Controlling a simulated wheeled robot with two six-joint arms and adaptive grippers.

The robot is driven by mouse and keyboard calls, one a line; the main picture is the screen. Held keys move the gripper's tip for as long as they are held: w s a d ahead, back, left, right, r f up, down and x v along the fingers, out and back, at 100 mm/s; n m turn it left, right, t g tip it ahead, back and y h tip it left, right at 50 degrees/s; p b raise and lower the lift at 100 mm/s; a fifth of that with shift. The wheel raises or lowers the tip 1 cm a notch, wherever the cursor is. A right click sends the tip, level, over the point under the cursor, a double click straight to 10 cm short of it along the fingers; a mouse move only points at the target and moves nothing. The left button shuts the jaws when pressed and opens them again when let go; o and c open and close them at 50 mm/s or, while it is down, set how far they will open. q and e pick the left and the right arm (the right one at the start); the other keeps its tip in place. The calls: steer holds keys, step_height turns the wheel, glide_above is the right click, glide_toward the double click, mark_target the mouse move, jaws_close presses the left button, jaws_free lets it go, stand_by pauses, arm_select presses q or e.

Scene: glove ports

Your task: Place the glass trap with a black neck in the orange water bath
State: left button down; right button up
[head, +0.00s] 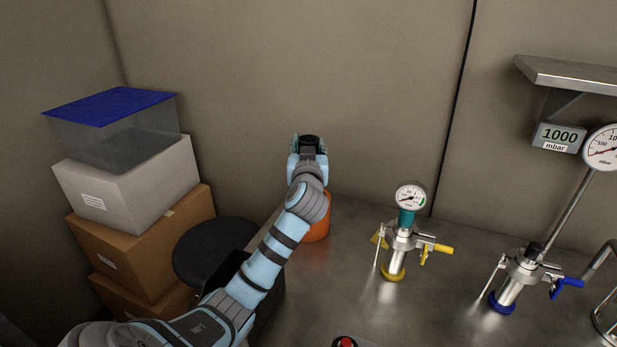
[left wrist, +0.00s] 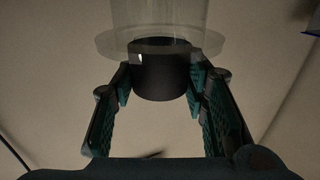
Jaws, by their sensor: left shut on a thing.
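The glass trap's black neck (left wrist: 160,74) is between the fingers of my left gripper (left wrist: 160,86) in the left wrist view, with its clear glass body (left wrist: 155,22) beyond it. In the head view my left gripper (head: 309,143) is raised, and a dark round top shows between its fingers. The orange water bath (head: 318,226) stands on the bench at the back left, below my left gripper and partly hidden by my arm. I cannot see inside the bath. My right gripper is not in view.
A yellow-collared metal fitting with a gauge (head: 410,197) stands right of the bath. A blue-collared fitting (head: 503,300) is farther right, below a wall shelf (head: 570,74). Stacked boxes (head: 140,225) and a black stool (head: 215,250) are at the left. A red button (head: 347,342) is at the front.

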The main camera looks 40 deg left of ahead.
arm_select(q)
step_height(320, 180, down, 6)
steer(key=shift+r+b, duration=0.1)
steer(key=shift+b, duration=0.6)
steer(key=c, duration=1)
jaws_free()
steer(key=shift+o, duration=0.2)
steer(key=p+v, duration=0.1)
steer(key=v, duration=1.1)
steer(key=shift+p, duration=0.3)
